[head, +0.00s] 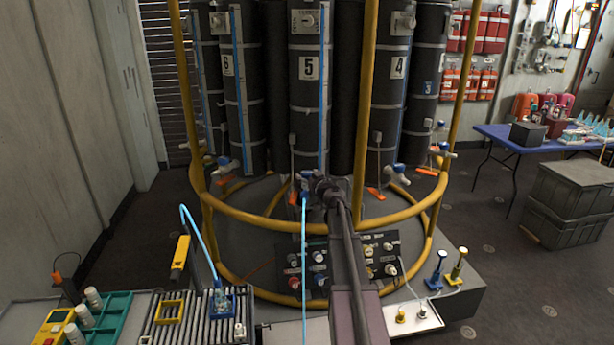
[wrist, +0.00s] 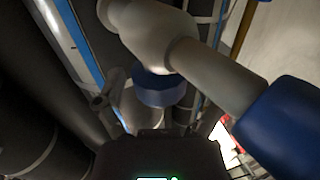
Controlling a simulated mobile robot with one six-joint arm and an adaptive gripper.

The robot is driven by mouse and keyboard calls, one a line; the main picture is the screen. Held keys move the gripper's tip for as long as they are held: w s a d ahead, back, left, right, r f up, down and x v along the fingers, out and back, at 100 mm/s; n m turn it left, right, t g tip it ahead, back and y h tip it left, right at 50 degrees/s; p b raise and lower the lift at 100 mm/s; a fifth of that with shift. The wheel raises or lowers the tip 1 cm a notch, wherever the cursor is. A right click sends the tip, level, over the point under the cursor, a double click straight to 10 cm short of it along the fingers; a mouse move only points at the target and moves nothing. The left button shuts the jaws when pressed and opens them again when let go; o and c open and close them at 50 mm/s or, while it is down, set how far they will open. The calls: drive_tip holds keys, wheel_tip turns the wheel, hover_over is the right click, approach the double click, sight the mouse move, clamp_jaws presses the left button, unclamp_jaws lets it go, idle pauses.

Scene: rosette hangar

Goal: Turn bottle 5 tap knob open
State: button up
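Bottle 5 (head: 309,100) is a tall dark cylinder with a white number label, upright in the middle of the yellow-framed rosette. My arm reaches to its lower end, where my gripper (head: 319,184) partly hides the tap. A small blue part (head: 305,182) shows just left of my gripper. In the wrist view a pale tap body (wrist: 150,38) fills the top, with a blue ring-like part (wrist: 161,90) under it and a larger blue end (wrist: 283,125) at right. Which blue part is the knob is unclear. My gripper's fingers are too dark and hidden to read, and contact cannot be told.
Yellow frame rings (head: 270,217) and a post (head: 367,100) stand close around my arm. A light-blue tube (head: 304,250) hangs below the tap. A valve panel (head: 383,258) is under the arm. A roller bench (head: 185,320) is at lower left.

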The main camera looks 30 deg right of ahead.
drive_tip(key=c, duration=0.8)
drive_tip(key=shift+d+n+y, duration=0.1)
drive_tip(key=shift+n+y, duration=0.4)
drive_tip(key=shift+y, duration=0.3)
drive_tip(key=n+y, duration=0.1)
drive_tip(key=y, duration=0.1)
drive_tip(key=n+y, duration=0.2)
drive_tip(key=y, duration=0.1)
drive_tip(key=shift+w+d+g, duration=0.1)
drive_tip(key=shift+w+g, duration=0.05)
drive_tip(key=shift+g, duration=0.25)
drive_tip(key=shift+n+g+y, duration=0.9)
drive_tip(key=shift+n+y, duration=0.6)
drive_tip(key=shift+y, duration=0.7)
drive_tip(key=o, duration=1.2)
